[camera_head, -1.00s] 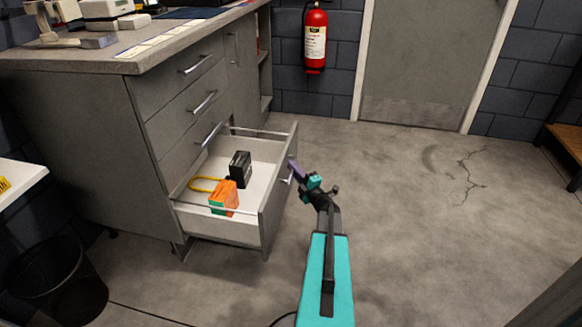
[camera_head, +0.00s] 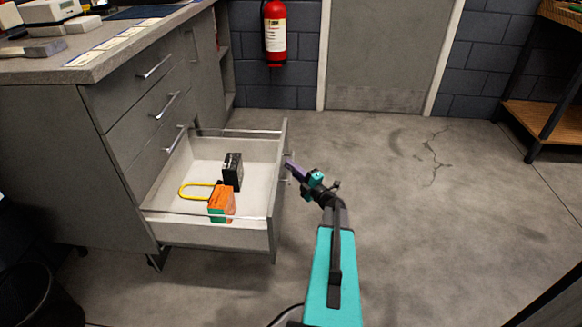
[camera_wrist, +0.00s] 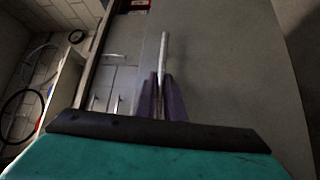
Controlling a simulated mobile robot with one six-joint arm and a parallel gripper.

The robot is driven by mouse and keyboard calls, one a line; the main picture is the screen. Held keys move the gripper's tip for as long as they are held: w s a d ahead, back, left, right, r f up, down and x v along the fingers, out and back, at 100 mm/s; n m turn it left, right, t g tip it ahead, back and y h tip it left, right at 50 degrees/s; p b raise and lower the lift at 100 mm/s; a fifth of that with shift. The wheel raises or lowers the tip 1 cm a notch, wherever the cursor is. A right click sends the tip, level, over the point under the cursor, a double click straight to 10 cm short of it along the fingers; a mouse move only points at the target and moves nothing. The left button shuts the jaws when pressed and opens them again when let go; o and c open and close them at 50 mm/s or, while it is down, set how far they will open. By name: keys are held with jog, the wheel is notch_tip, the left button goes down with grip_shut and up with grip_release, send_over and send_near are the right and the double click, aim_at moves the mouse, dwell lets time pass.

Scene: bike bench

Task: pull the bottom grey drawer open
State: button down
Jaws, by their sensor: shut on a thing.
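The bottom grey drawer (camera_head: 262,238) stands far out from the grey cabinet (camera_head: 48,155) in the head view. Inside it lie a black box (camera_head: 232,172), an orange and green block (camera_head: 221,204) and a yellow loop (camera_head: 193,191). My gripper (camera_head: 289,166) is at the outer face of the drawer front. In the wrist view its purple fingers (camera_wrist: 159,98) are shut on the bar handle (camera_wrist: 164,55), which runs up between them. In the head view the handle is mostly hidden by the fingers.
Closed drawers with bar handles (camera_head: 165,105) sit above the open one. A black bin (camera_head: 40,296) stands at lower left. A fire extinguisher (camera_head: 275,32) hangs on the back wall beside a door (camera_head: 385,50). A wooden shelf (camera_head: 545,118) stands at right. The floor (camera_head: 430,230) between is clear.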

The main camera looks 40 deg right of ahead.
jog(key=shift+w+a, duration=0.1)
jog(key=c, duration=2.1)
grip_release()
jog(key=shift+a, duration=0.1)
jog(key=s+p, duration=0.1)
jog(key=s, duration=0.3)
jog(key=s+a+f+p, duration=0.1)
jog(key=s, duration=0.4)
jog(key=s+f+p, duration=0.1)
jog(key=s, duration=0.3)
jog(key=shift+s+a, duration=0.15)
jog(key=shift+s, duration=0.15)
